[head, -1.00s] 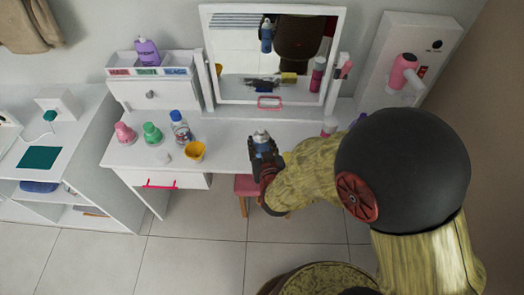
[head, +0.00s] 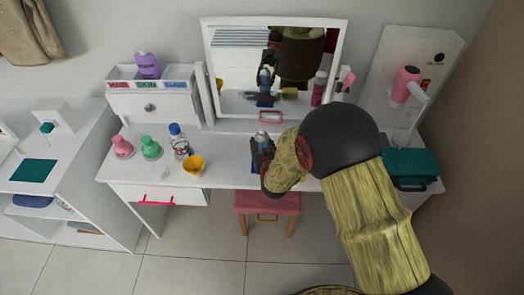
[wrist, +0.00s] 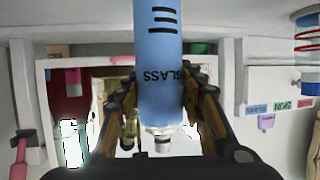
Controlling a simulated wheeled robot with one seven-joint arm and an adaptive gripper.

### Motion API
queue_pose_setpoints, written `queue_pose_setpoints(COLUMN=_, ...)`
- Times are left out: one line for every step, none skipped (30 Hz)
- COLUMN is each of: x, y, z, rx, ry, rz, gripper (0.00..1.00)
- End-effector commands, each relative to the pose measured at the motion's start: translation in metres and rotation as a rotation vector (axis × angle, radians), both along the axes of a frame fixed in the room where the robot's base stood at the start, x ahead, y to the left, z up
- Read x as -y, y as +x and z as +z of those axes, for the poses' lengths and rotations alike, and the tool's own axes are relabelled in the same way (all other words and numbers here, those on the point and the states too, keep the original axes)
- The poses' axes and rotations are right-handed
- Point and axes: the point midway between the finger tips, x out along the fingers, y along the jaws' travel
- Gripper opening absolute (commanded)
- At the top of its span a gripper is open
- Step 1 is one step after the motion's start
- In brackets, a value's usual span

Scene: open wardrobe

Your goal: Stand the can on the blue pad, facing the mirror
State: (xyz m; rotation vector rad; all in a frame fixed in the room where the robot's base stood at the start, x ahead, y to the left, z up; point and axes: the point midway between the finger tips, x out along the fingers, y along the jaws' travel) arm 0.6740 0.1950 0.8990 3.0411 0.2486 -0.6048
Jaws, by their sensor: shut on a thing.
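In the head view the can's top (head: 263,136) shows at the front of the white dressing table, and the can looks roughly upright. The mirror (head: 275,65) stands behind it and reflects the can and my arm.
Pink (head: 122,147) and green (head: 150,148) bottles, a clear blue-capped bottle (head: 180,140) and a yellow cup (head: 193,165) stand left. A pink-handled object (head: 270,117) lies before the mirror. A teal case (head: 408,165) is right. A pink stool (head: 268,203) is below.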

Motion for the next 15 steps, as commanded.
queue_pose_setpoints(x=0.000, y=0.004, z=-0.005, rx=0.001, ry=0.000, rz=-0.001, gripper=0.06)
queue_pose_setpoints(x=0.000, y=0.004, z=-0.009, rx=0.001, ry=0.000, rz=0.000, gripper=0.06)
queue_pose_setpoints(x=0.000, y=0.003, z=-0.016, rx=-0.001, ry=0.000, rz=0.000, gripper=0.06)
queue_pose_setpoints(x=0.000, y=0.003, z=-0.021, rx=-0.002, ry=-0.001, rz=0.000, gripper=0.06)
queue_pose_setpoints(x=0.000, y=0.003, z=-0.026, rx=-0.002, ry=-0.001, rz=0.000, gripper=0.06)
queue_pose_setpoints(x=0.000, y=0.003, z=-0.030, rx=-0.001, ry=-0.001, rz=0.000, gripper=0.06)
queue_pose_setpoints(x=0.000, y=0.003, z=-0.033, rx=0.000, ry=0.000, rz=0.000, gripper=0.06)
queue_pose_setpoints(x=0.000, y=0.003, z=-0.034, rx=0.001, ry=0.000, rz=0.000, gripper=0.06)
queue_pose_setpoints(x=0.000, y=0.003, z=-0.034, rx=0.001, ry=0.000, rz=0.000, gripper=0.06)
queue_pose_setpoints(x=0.000, y=0.003, z=-0.034, rx=0.002, ry=0.000, rz=0.000, gripper=0.06)
queue_pose_setpoints(x=0.000, y=0.003, z=-0.033, rx=0.002, ry=0.000, rz=0.000, gripper=0.06)
queue_pose_setpoints(x=0.000, y=0.003, z=-0.033, rx=0.002, ry=0.000, rz=0.000, gripper=0.06)
queue_pose_setpoints(x=0.000, y=0.003, z=-0.033, rx=0.002, ry=0.000, rz=0.000, gripper=0.06)
queue_pose_setpoints(x=0.000, y=0.003, z=-0.033, rx=0.002, ry=0.000, rz=0.000, gripper=0.06)
queue_pose_setpoints(x=0.000, y=0.003, z=-0.033, rx=0.002, ry=0.000, rz=0.000, gripper=0.06)
